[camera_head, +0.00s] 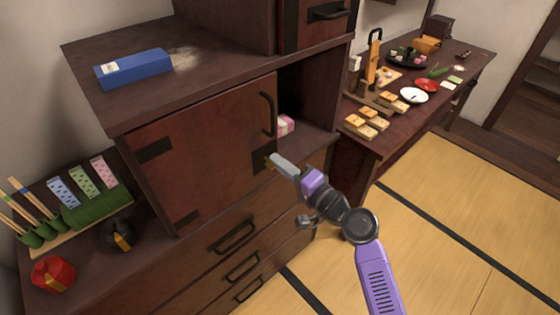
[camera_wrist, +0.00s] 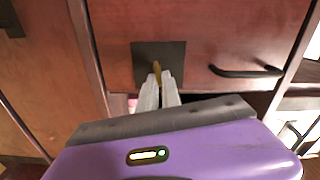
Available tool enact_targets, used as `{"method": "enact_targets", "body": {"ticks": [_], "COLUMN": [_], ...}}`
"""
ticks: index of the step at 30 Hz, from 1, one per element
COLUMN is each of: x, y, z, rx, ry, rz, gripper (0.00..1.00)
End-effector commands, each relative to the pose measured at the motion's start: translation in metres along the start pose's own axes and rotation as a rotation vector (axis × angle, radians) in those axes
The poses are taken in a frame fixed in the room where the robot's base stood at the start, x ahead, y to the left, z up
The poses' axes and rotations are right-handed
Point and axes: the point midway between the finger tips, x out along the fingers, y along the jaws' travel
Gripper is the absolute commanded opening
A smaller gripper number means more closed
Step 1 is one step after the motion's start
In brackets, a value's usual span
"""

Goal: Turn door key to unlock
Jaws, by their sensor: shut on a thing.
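The cabinet door (camera_head: 205,145) is dark reddish wood with a black curved handle and a dark square lock plate near its lower right corner. The lock plate also shows in the wrist view (camera_wrist: 178,54). A small brass-yellow key (camera_wrist: 157,70) stands at the lock plate; its far end is hidden against the plate. My gripper (camera_head: 272,162) is at the plate, its pale fingers shut on the key. In the wrist view the two fingers (camera_wrist: 158,92) close around the key's near end. The key's turn angle is hard to tell.
A blue box (camera_head: 134,68) lies on the cabinet top. Drawers with black handles (camera_head: 232,237) are below the door. A pink box (camera_head: 286,125) sits in the open space right of the door. A low table (camera_head: 385,140) with food stands at the right; tatami floor (camera_head: 440,230) is clear.

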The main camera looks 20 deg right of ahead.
Motion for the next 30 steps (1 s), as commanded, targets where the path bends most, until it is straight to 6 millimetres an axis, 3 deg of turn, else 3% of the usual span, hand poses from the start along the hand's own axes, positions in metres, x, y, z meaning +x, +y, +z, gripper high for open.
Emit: {"method": "enact_targets", "body": {"ticks": [12, 29, 30], "x": [-0.0005, -0.0005, -0.0005], "y": [0.0029, 0.0038, 0.0039], "z": [-0.0008, -0.0007, -0.0007], "rx": [0.202, 0.232, 0.232], "ry": [0.003, 0.003, 0.003], "rz": [0.001, 0.001, 0.001], "gripper": [0.00, 0.00, 0.10]}}
